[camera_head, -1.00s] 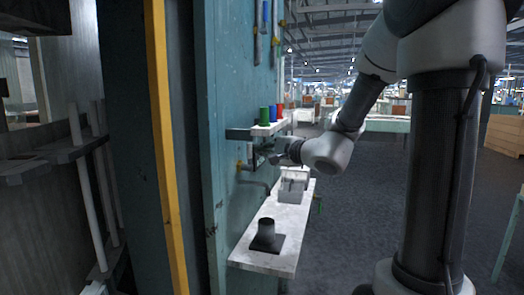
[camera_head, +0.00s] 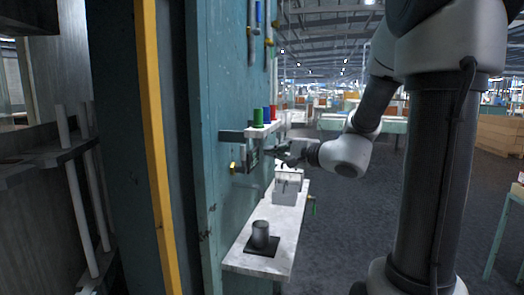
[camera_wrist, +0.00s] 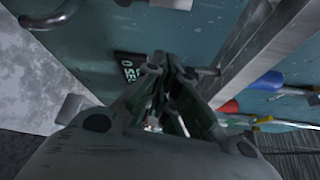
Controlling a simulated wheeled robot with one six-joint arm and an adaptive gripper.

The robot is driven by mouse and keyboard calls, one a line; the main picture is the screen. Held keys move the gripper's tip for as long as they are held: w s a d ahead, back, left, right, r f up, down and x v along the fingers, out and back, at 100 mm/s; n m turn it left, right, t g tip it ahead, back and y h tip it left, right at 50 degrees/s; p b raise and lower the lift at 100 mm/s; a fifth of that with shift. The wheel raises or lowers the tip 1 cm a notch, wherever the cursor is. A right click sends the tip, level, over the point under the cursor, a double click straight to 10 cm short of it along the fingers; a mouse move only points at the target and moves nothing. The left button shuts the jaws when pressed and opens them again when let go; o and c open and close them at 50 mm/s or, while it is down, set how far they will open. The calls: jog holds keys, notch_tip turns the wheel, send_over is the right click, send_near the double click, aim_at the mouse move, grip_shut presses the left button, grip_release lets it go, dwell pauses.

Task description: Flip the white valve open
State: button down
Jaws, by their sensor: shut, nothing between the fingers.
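A white handle-like piece (camera_wrist: 170,4) shows at the top edge of the wrist view, cut off by the frame. I cannot tell for certain that it is the white valve, or how it is turned. My gripper (camera_wrist: 165,64) is shut and empty, its fingertips close together near the teal wall. A small black label (camera_wrist: 130,68) with light lettering is just left of the fingertips, partly hidden by a finger. In the head view my gripper (camera_head: 270,153) is beside the wall, below the small shelf, next to a dark bracket (camera_head: 251,157).
Green (camera_head: 258,118), blue (camera_head: 266,114) and red (camera_head: 273,112) cylinders stand on the small shelf above my gripper. A lower white shelf (camera_head: 265,263) carries a grey cup (camera_head: 261,233) and a grey box (camera_head: 286,192).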

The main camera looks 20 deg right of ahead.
jog(key=shift+f+v, duration=0.1)
jog(key=shift+v, duration=1)
jog(key=shift+f+v, duration=0.15)
jog(key=shift+v, duration=1)
jog(key=s+a+f+n+g, duration=0.1)
jog(key=s+f+n+g, duration=0.2)
jog(key=s+f+g, duration=0.4)
jog(key=s+f+n+g, duration=0.25)
jog(key=s+f, duration=0.25)
jog(key=s, duration=0.4)
jog(key=s+d+n+g+h, duration=0.3)
jog(key=s+d+n+h, duration=0.1)
jog(key=s, duration=0.3)
jog(key=shift+s+r+n+t+h, duration=0.25)
jog(key=shift+r+n+h, duration=0.2)
jog(key=shift+r+n, duration=0.5)
jog(key=shift+s+r+n+t+h, duration=0.2)
jog(key=shift+r+n+h, duration=0.3)
jog(key=shift+r+n, duration=0.4)
jog(key=shift+s+r+n+t+h, duration=0.15)
jog(key=shift+r+n+t+h, duration=0.25)
jog(key=shift+r+n, duration=0.55)
